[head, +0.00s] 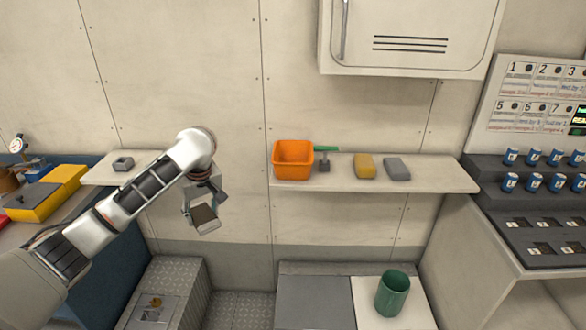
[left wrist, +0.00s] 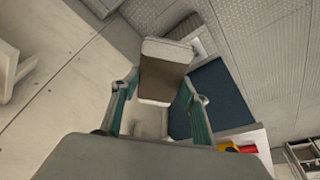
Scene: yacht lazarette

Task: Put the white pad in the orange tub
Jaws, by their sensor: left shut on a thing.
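The orange tub (head: 292,172) stands upright at the left end of the long wall shelf, its open top facing up. My left gripper (head: 204,212) is left of the tub and lower than it, in front of the wall. It is shut on a block-shaped pad (left wrist: 165,75), which has a white end and a brown face in the left wrist view. In the head view the pad (head: 205,216) shows mostly its dark brown face between the fingers. The tub's inner floor is hard to make out. My right gripper is not in view.
On the shelf (head: 440,180), right of the tub, are a green-handled brush (head: 324,164), a yellow sponge (head: 364,166) and a grey block (head: 397,168). A wall cabinet (head: 410,40) hangs above. A green bin (head: 392,293) stands below. The shelf's right end is clear.

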